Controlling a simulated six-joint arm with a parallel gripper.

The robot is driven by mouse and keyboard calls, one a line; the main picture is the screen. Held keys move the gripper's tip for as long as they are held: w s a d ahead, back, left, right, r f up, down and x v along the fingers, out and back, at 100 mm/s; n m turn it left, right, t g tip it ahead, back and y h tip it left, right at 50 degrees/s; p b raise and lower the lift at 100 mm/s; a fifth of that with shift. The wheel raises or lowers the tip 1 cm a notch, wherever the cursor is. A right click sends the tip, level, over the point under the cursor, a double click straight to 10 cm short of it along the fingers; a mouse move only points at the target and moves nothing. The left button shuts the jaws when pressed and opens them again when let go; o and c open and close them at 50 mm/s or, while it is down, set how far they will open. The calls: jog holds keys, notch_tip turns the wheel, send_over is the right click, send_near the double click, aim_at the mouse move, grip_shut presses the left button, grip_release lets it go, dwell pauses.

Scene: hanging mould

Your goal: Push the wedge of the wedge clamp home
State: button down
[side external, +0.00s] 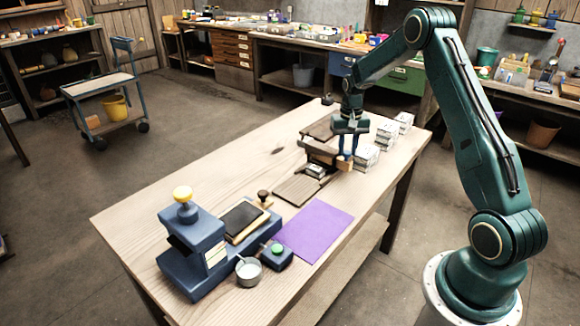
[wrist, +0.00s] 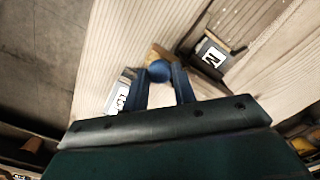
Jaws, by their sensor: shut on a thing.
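The wedge clamp (side external: 322,155) is a dark brown wooden piece near the far right part of the table. My gripper (side external: 346,155) points down at its right end. In the wrist view my gripper (wrist: 163,88) is shut on a round blue knob (wrist: 158,70), which sits between the fingers. A tan wooden piece (wrist: 158,54) shows just beyond the knob, probably the wedge. My gripper hides much of it, and I cannot tell how deep it sits. A grey block with a letter N label (wrist: 210,56) lies apart from the fingers.
Several stacked pale blocks (side external: 366,156) stand right of the clamp. A purple sheet (side external: 314,230), a blue press (side external: 195,245), a metal cup (side external: 249,271) and a green-button box (side external: 277,254) stand nearer.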

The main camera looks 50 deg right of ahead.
jog(key=shift+w+r, duration=0.45)
jog(key=shift+r, duration=0.05)
jog(key=c, duration=1.3)
grip_release()
jog(key=shift+a, duration=0.1)
jog(key=shift+o, duration=0.9)
jog(key=shift+s+f, duration=0.1)
jog(key=shift+s, duration=0.05)
notch_tip(320, 180, up, 14)
jog(key=shift+f, duration=0.1)
